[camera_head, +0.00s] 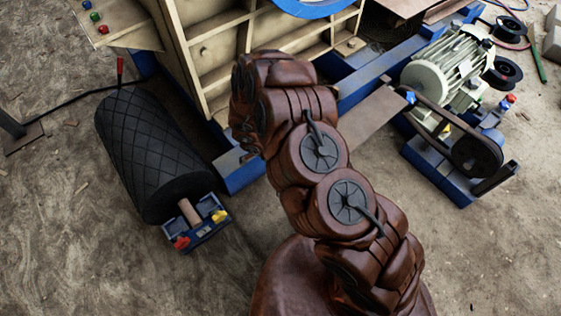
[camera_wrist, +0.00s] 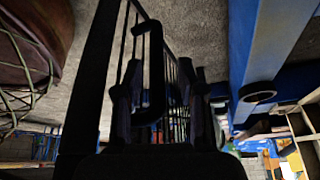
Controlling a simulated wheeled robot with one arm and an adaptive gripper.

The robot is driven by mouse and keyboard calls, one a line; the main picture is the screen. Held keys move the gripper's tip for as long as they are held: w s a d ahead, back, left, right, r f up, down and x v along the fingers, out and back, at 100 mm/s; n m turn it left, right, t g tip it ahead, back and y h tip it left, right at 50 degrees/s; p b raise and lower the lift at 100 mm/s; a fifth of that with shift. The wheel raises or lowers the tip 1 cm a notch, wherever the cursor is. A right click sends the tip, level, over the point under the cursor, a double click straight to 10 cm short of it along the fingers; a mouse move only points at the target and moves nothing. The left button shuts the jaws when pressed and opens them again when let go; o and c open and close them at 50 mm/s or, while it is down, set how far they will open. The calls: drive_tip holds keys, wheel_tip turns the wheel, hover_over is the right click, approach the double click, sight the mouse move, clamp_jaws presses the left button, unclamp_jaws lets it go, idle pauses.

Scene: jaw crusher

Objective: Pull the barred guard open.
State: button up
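The barred guard (camera_wrist: 97,75) shows in the wrist view as a dark frame with thin upright bars running away from me. A dark, rounded handle-like loop (camera_wrist: 156,62) stands in front of the bars. My gripper (camera_wrist: 167,72) is dark against it, with one finger on each side of the loop and a gap between the fingers. The loop lies between the fingers, nearer the left one; I cannot tell whether they touch. In the head view my arm hides the gripper and the guard cannot be made out.
The beige crusher body (camera_head: 215,50) with its blue frame (camera_head: 375,72) stands beyond my arm. A black roller (camera_head: 150,150) lies at left. A pale motor (camera_head: 445,65) and a belt drive (camera_head: 475,155) stand at right. In the wrist view a blue beam (camera_wrist: 265,50) runs close on the right.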

drive_tip(key=v, duration=1.1)
idle(0.3)
drive_tip(key=shift+a+r, duration=0.1)
